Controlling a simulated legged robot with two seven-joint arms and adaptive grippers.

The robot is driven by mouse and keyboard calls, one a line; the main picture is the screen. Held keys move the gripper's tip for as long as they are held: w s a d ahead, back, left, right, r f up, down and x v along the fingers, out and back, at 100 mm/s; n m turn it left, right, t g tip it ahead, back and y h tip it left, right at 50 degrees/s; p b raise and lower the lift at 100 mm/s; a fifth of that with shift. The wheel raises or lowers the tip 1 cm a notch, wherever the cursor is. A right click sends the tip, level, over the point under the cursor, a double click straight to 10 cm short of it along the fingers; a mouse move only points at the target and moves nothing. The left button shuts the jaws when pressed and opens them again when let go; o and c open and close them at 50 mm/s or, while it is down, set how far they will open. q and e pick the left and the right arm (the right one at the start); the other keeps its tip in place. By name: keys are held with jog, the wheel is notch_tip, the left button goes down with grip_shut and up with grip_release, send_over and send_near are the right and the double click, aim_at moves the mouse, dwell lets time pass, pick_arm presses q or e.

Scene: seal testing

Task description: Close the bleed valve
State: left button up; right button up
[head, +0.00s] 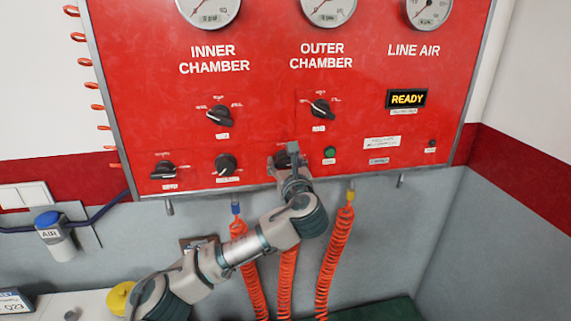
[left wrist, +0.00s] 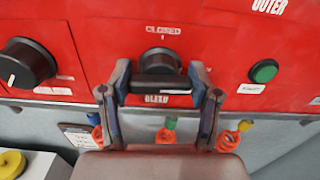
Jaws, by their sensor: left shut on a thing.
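The bleed valve is a black knob (left wrist: 159,60) low on the red panel (head: 260,88), with "CLOSED" printed above it and "BLEED" below. Its bar handle looks level across the knob in the left wrist view. My left gripper (left wrist: 160,86) is shut on this knob, one finger at each end of the bar. In the head view the left gripper (head: 290,162) covers most of the knob, and the arm reaches up to it from below. My right gripper is in neither view.
Another black knob (head: 226,164) is left of the bleed valve and a green button (head: 330,152) right of it. Two selector knobs (head: 219,115) (head: 320,108) sit above. Orange coiled hoses (head: 335,255) hang below the panel. A display (head: 407,99) reads "READY".

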pick_arm(q)
jog(key=n+b, duration=0.1)
jog(key=n, duration=0.2)
jog(key=shift+f+n+b, duration=0.1)
jog(key=shift+n+b, duration=0.2)
jog(key=n+b, duration=0.2)
jog(key=n, duration=0.3)
jog(key=shift+a, duration=0.1)
jog(key=n+b, duration=0.1)
jog(key=n, duration=0.3)
jog(key=shift+f+n+b, duration=0.1)
jog(key=shift+n+b, duration=0.2)
jog(key=shift+n, duration=0.1)
jog(key=shift+n+b, duration=0.45)
jog(key=shift+n, duration=1.45)
jog(key=shift+f, duration=0.1)
